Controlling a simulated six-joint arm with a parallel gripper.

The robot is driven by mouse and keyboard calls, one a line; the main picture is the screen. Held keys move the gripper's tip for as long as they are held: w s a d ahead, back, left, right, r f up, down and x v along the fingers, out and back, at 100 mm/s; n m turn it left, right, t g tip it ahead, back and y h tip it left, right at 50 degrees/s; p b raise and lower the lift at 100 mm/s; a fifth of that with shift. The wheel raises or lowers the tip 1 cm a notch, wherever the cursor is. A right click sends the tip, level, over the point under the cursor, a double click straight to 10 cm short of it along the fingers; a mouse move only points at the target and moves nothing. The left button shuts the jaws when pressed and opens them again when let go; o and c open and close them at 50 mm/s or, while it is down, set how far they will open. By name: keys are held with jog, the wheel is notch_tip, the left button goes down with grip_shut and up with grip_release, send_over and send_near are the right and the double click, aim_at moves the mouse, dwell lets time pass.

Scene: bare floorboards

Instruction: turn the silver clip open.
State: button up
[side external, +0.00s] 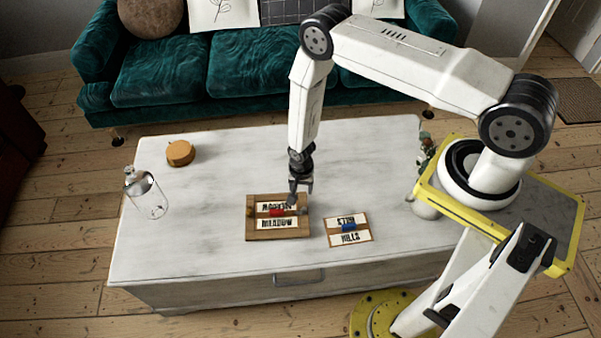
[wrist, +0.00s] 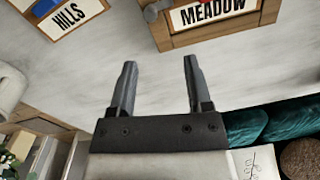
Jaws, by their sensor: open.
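The silver clip (wrist: 153,12) is a small grey metal piece at the edge of a brown wooden frame (wrist: 225,32) that holds a white MEADOW label. It is partly cut off by the top of the wrist view, and its exact turn is unclear. In the side view it seems to be the small grey spot (side external: 303,211) at the frame's right end. My gripper (side external: 300,190) points down just above and behind that end. In the wrist view its two fingers (wrist: 159,65) are apart with nothing between them.
A red piece (side external: 277,212) lies across the middle of the MEADOW frame. A HILLS board (side external: 348,238) with a blue piece (side external: 348,226) lies to the right. A glass bottle (side external: 147,197) and round wooden disc (side external: 180,153) stand left on the white table (side external: 200,240).

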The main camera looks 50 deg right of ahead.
aim_at(304, 209)
jog(key=f, duration=0.1)
jog(key=s+f, duration=0.1)
jog(key=f, duration=0.1)
jog(key=shift+s+m, duration=0.2)
jog(key=shift+m, duration=0.2)
jog(key=shift+f, duration=0.1)
jog(key=shift+f, duration=3.75)
grip_shut()
